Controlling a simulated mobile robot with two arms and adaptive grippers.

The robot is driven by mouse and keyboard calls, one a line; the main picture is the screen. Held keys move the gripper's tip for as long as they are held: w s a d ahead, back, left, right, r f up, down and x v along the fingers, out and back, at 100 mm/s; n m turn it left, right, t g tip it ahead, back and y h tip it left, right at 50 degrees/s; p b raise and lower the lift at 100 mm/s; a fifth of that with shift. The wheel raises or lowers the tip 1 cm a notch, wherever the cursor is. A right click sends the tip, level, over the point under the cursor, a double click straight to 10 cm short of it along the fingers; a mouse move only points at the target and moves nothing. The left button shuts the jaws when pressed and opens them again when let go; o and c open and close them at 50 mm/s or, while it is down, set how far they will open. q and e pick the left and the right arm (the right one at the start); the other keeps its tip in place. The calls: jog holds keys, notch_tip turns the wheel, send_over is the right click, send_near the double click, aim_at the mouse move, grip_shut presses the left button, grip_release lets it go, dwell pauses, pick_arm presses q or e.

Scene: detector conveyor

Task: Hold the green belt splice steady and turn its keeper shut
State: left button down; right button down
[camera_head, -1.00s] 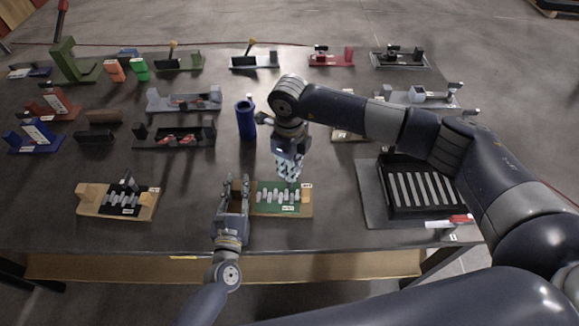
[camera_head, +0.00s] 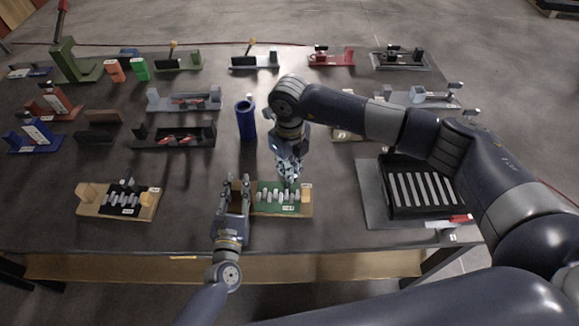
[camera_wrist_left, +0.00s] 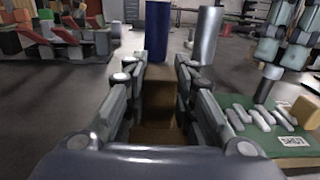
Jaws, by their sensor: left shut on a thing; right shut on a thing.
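The green belt splice (camera_head: 269,207) lies on a wooden base near the table's front edge, with a row of grey bars across it and a light block at its right end. My left gripper (camera_head: 235,188) is at its left end, shut on the brown end block (camera_wrist_left: 158,112), which shows between the fingers in the left wrist view. My right gripper (camera_head: 289,178) points down over the right part of the splice and is shut. Its tips hide what they hold, apparently the keeper. In the left wrist view the splice (camera_wrist_left: 283,147) shows a "SHUT" label.
A black splice on a wooden base (camera_head: 88,208) is to the left. A blue cylinder (camera_head: 246,121) stands behind my left gripper. A black slotted tray (camera_head: 407,207) is at the right.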

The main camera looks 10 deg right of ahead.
jog(key=c, duration=1.7)
grip_release()
notch_tip(320, 180, up, 12)
